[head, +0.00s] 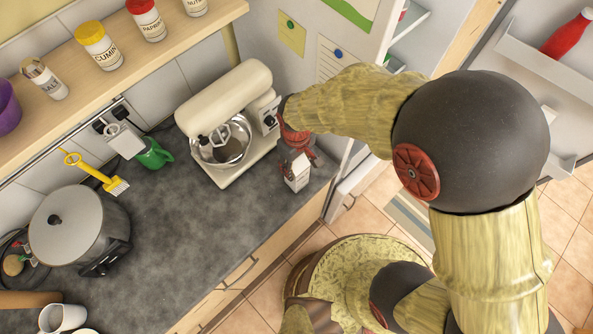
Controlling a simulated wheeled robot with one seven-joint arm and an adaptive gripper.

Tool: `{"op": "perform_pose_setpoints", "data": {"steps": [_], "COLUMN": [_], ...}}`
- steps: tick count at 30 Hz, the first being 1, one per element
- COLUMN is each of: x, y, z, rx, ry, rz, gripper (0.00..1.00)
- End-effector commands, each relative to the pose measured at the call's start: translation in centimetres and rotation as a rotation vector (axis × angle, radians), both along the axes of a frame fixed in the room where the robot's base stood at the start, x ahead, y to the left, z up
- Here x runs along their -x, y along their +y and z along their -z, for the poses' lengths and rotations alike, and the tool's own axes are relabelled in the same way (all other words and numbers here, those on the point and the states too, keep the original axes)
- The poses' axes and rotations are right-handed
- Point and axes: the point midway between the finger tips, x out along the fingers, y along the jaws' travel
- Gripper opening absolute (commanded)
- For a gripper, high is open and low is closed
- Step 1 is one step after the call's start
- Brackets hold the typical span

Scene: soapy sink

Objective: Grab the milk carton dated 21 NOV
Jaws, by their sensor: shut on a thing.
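A small pale milk carton (298,181) is at the right end of the dark counter, in front of the mixer. My red gripper (299,158) is shut on it from above. The gripper covers the carton's top. The date on the carton is too small to read. I cannot tell whether the carton's base touches the counter. No other milk carton shows.
A cream stand mixer (228,120) with a metal bowl stands close to the left of my gripper. A pot (78,232), a green mug (154,154) and a white mug (62,318) are further left. The middle of the counter (205,225) is clear. The fridge door (540,75) stands open at right.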

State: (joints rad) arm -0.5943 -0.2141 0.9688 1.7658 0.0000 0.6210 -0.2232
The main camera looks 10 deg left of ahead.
Motion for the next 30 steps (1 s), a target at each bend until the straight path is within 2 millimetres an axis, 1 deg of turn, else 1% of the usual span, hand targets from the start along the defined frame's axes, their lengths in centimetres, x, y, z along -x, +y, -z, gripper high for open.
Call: {"op": "perform_pose_setpoints", "data": {"steps": [2,10,26,30], "x": [0.0,0.0,-0.1,-0.1], "y": [0.0,0.0,0.1,0.1], "z": [0.0,0.0,-0.2,-1.1], "rx": [0.0,0.0,-0.002,-0.002], "ry": [0.0,0.0,-0.003,-0.003], "rz": [0.0,0.0,0.0,0.0], "gripper": [0.16,0.0,0.0,0.0]}}
